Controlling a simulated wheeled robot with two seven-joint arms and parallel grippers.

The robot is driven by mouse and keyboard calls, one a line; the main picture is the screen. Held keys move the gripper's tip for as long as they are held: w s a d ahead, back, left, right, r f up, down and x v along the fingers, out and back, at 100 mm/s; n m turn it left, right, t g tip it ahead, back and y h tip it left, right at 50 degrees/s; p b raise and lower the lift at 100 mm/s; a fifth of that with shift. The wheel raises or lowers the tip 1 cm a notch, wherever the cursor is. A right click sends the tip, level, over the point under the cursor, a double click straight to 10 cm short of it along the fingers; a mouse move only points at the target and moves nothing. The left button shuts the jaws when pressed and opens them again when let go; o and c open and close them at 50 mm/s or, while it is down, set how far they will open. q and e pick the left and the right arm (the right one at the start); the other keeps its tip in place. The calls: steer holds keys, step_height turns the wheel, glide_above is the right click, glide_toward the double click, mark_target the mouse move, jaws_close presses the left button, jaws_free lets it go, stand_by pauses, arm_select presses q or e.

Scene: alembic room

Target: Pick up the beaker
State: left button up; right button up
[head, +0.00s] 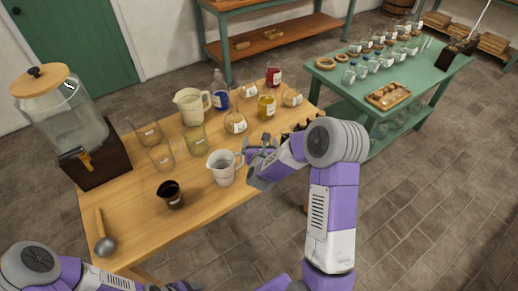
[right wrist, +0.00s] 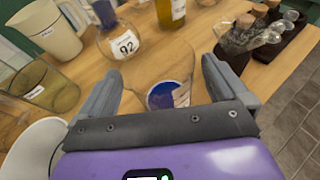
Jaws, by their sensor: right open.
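My right gripper (head: 262,156) is over the table's right edge, just right of a white measuring cup (head: 223,168). In the right wrist view its two fingers (right wrist: 165,92) are apart. A clear glass vessel (right wrist: 160,62) with a blue and white patch shows between and beyond them; I cannot tell whether it is a beaker or whether they touch it. Clear beaker-like glasses (head: 161,156) and a greenish one (head: 196,140) stand farther left; the greenish one also shows in the right wrist view (right wrist: 45,88). My left gripper (head: 178,286) barely shows at the bottom edge.
The wooden table (head: 130,215) also holds a labelled round flask (head: 236,123), a cream pitcher (head: 191,105), a yellow jar (head: 266,108), a dark cup (head: 170,194), a ladle (head: 104,240) and a dispenser (head: 65,115). A green table (head: 420,85) stands at the right.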

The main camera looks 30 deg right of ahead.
mark_target(259, 134)
steer(key=x, duration=0.4)
steer(key=shift+a+f, duration=0.1)
steer(key=shift+f, duration=0.1)
steer(key=shift+c, duration=0.5)
steer(key=c, duration=0.9)
steer(key=shift+c, duration=0.8)
steer(key=shift+r, duration=0.15)
